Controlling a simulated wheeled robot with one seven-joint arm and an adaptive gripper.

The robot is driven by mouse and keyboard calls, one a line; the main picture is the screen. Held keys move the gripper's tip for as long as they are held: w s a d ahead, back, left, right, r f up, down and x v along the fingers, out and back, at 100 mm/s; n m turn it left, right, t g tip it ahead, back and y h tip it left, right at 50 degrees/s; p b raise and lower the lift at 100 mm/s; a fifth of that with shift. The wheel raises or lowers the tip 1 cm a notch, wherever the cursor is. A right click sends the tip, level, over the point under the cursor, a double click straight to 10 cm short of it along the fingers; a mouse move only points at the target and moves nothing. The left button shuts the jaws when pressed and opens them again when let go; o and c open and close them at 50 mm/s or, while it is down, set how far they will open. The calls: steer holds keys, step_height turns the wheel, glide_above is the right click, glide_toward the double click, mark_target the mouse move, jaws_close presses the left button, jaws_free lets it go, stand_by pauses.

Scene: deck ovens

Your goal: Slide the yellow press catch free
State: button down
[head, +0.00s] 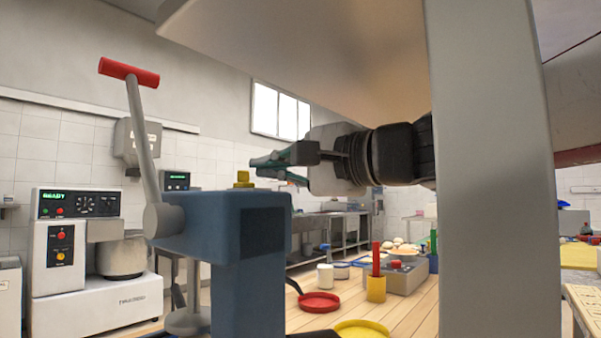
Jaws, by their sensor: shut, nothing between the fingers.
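The yellow press catch (243,179) is a small stepped block on top of the blue press head (215,222). My gripper (256,167) comes in from the right, its fingers pointing left. Its fingertips are just right of the catch and a little above it, and look apart from it in this view, though the depth between them is hard to judge. The gripper is shut and empty. The press lever (143,140), with a red handle, rises at the left of the press head and leans left.
A pale upright post (490,170) and an overhanging panel (300,50) block much of the right and top. A mixer machine (90,260) stands at left. A red dish (319,302), a yellow cup (376,288) and a grey box (400,275) sit on the wooden table.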

steer(key=shift+v, duration=0.85)
steer(key=p+v, duration=0.1)
steer(key=v, duration=0.7)
steer(key=shift+s+d, duration=0.25)
steer(key=shift+s, duration=0.05)
steer(key=shift+d, duration=0.1)
